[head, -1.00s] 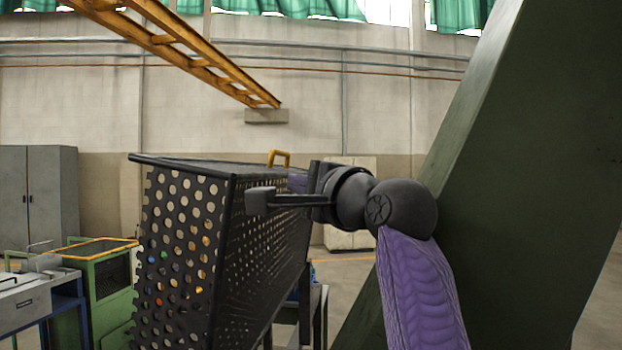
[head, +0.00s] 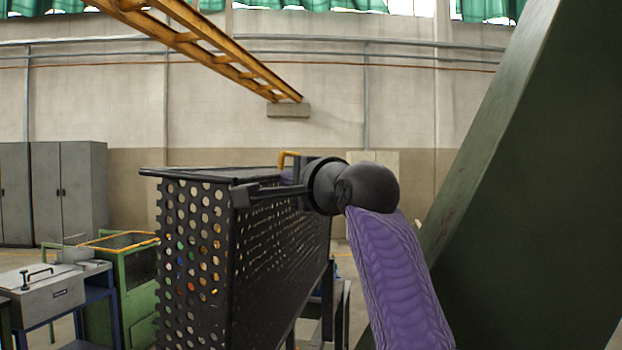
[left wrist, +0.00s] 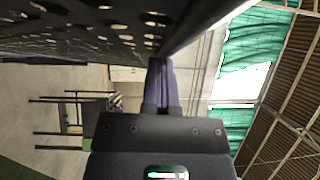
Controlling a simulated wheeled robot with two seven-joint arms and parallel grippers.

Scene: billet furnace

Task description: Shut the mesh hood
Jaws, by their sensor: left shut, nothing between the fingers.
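The mesh hood (head: 195,255) is a black perforated box with a framed top edge, left of centre in the head view. A yellow handle (head: 289,157) shows at its back. My left gripper (head: 287,176) is beside the hood's upper edge; my black wrist partly hides it. In the left wrist view its purple fingers (left wrist: 160,85) are together, with nothing between them. They reach to the edge of the hood's perforated panel (left wrist: 90,25); I cannot tell whether they touch. How far the hood is open is unclear. My right gripper is out of view.
A large dark green slanted panel (head: 520,200) fills the right side. Grey cabinets (head: 60,190), a green machine (head: 125,270) and a bench with a grey box (head: 45,290) stand at the left. A yellow overhead beam (head: 215,45) hangs above the hood.

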